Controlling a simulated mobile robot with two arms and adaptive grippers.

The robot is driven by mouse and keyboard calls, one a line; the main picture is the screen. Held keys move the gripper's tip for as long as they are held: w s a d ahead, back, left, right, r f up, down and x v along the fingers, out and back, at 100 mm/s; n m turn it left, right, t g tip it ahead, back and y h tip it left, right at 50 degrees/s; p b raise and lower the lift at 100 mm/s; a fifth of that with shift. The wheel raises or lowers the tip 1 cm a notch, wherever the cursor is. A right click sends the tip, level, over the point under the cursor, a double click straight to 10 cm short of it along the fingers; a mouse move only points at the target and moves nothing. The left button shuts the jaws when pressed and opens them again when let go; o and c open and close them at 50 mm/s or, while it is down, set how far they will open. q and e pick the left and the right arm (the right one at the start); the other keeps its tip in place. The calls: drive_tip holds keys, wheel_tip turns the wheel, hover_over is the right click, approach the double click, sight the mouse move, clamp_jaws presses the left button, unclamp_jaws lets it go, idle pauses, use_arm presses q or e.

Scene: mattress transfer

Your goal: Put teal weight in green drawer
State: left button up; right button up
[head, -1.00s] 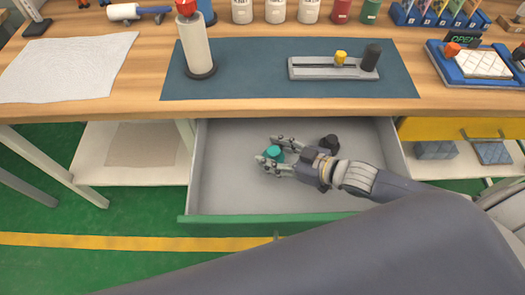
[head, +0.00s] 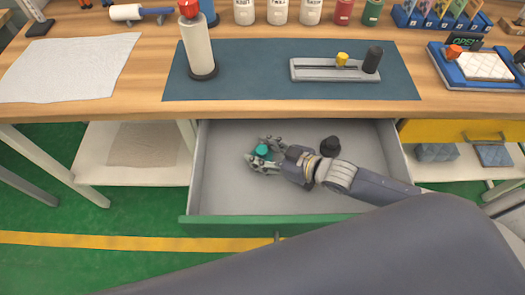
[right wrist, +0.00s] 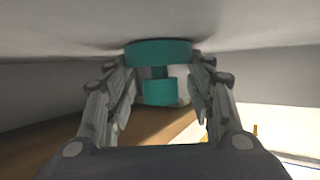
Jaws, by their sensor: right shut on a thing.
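The green drawer (head: 232,226) is pulled out below the workbench, with a green front and a grey inside. The teal weight (head: 263,151) is inside the drawer, left of its middle. My right gripper (head: 258,158) reaches into the drawer from the right and is shut on the teal weight. In the right wrist view the weight (right wrist: 160,54) shows a wide teal disc and a narrower teal part between the two fingers; the disc is close to a grey drawer surface. I cannot tell whether it touches it. My left gripper is not in view.
A dark weight (head: 330,145) stands in the drawer right of my gripper. The workbench (head: 130,108) overhangs the drawer's back. A yellow drawer (head: 440,131) is at the right, above a shelf with grey-blue blocks (head: 492,154). The drawer's left floor is clear.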

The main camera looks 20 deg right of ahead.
drive_tip(key=o, duration=1.4)
drive_tip(key=shift+f, duration=0.15)
drive_tip(key=shift+o, duration=0.2)
drive_tip(key=shift+r, duration=0.2)
drive_tip(key=p+v, duration=0.1)
drive_tip(key=v, duration=1.1)
